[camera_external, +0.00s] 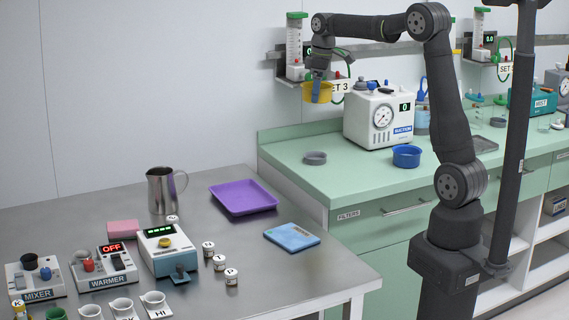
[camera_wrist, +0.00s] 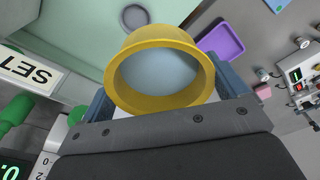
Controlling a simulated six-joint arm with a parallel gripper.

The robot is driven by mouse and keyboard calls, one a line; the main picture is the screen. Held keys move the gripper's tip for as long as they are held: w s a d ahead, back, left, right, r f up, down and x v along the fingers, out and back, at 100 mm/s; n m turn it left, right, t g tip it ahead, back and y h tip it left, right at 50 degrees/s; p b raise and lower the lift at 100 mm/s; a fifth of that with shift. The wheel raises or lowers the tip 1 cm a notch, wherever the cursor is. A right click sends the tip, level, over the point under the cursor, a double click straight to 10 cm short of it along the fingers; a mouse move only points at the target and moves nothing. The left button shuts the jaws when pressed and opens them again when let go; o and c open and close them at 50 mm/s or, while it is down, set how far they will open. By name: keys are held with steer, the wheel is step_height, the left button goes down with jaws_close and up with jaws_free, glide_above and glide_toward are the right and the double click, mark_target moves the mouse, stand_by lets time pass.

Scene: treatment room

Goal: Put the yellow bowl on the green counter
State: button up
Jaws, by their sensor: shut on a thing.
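The yellow bowl (camera_external: 317,92) is held in my gripper (camera_external: 320,84), high above the left end of the green counter (camera_external: 335,181). In the wrist view the bowl (camera_wrist: 122,75) sits between the two blue-grey fingers of my gripper (camera_wrist: 165,95), with its opening facing the camera. The bowl is clear of the counter surface. The green counter (camera_wrist: 85,35) also shows beyond the bowl in the wrist view.
Flowmeters hang on the wall rail, close to my gripper. The steel table (camera_external: 200,235) at left holds a purple tray (camera_external: 243,197) and a jug (camera_external: 164,190).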

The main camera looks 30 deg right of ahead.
steer(key=s+d+m, duration=0.2)
steer(key=d, duration=1.2)
steer(key=s+d+m, duration=0.3)
steer(key=d, duration=1.2)
steer(key=s+d+m+h, duration=0.1)
steer(key=s+d+m, duration=0.3)
steer(key=s+d, duration=1.4)
step_height(320, 180, down, 11)
steer(key=w+d, duration=0.2)
steer(key=shift+t, duration=0.3)
steer(key=w+a+f, duration=0.1)
steer(key=w+f, duration=0.1)
steer(key=w, duration=0.1)
steer(key=w+a+f, duration=0.2)
steer(key=w+f, duration=0.1)
steer(key=w, duration=0.1)
steer(key=w+a+f, duration=0.2)
steer(key=w, duration=0.1)
steer(key=shift+w+a+f, duration=0.15)
steer(key=shift+w+a, duration=0.05)
steer(key=shift+w, duration=0.05)
steer(key=shift+f, duration=2)
steer(key=shift+f, duration=0.1)
steer(key=o, duration=0.7)
